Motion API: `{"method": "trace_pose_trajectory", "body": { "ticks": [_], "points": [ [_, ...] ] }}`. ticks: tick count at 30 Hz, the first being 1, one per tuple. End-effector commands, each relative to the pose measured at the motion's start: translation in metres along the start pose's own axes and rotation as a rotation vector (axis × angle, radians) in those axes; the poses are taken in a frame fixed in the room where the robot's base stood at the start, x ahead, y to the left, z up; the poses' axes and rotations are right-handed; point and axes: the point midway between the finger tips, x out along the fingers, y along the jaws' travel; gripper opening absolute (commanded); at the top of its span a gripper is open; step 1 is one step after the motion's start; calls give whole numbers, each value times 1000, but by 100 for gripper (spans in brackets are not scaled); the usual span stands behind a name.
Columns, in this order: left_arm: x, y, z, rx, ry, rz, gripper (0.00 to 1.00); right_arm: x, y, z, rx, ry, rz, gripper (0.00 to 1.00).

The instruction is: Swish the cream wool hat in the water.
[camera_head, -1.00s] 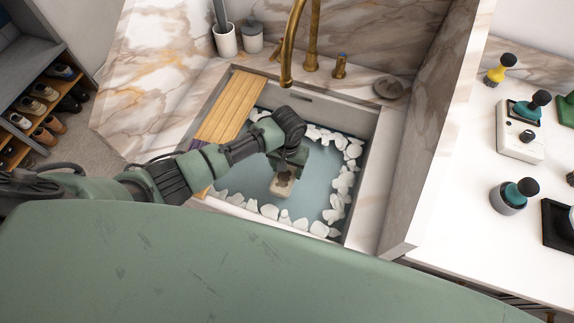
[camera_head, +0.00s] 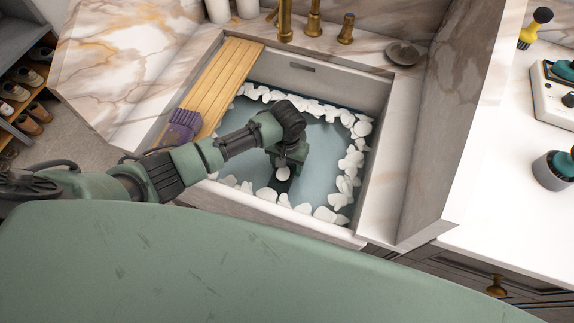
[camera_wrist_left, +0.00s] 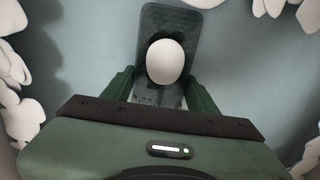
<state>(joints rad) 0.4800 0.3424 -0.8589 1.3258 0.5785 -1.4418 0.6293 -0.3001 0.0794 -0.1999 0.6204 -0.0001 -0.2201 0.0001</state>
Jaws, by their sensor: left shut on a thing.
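My left gripper (camera_head: 284,172) points down into the water (camera_head: 323,150) of the sink, near the middle of the basin. My right gripper is in neither view.
White foam lumps (camera_head: 352,160) ring the basin's inner edge. A wooden board (camera_head: 222,80) lies across the left side with a purple knitted item (camera_head: 181,130) on it. A brass tap (camera_head: 285,20) stands behind. A marble wall (camera_head: 440,120) rises on the right.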

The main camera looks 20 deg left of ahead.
Motion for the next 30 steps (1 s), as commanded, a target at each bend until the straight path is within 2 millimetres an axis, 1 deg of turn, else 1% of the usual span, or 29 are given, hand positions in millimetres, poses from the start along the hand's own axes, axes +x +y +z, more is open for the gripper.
{"method": "trace_pose_trajectory", "body": {
  "ticks": [1, 3, 12, 18, 24, 30],
  "points": [
    [-3, 10, 0, 2, 1, 4, 17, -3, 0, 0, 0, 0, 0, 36],
    [-3, 20, 0, 2, 0, 4, 17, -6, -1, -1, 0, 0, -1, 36],
    [-2, 62, 0, 1, -1, 3, 17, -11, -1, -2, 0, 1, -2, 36],
    [-2, 86, 0, 1, -1, 3, 17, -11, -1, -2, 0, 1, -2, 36],
    [-2, 98, 0, 0, 0, 1, 17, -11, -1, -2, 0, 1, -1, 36],
    [-2, 101, 0, 0, 0, 1, 17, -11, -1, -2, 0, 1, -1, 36]
  ]
}}
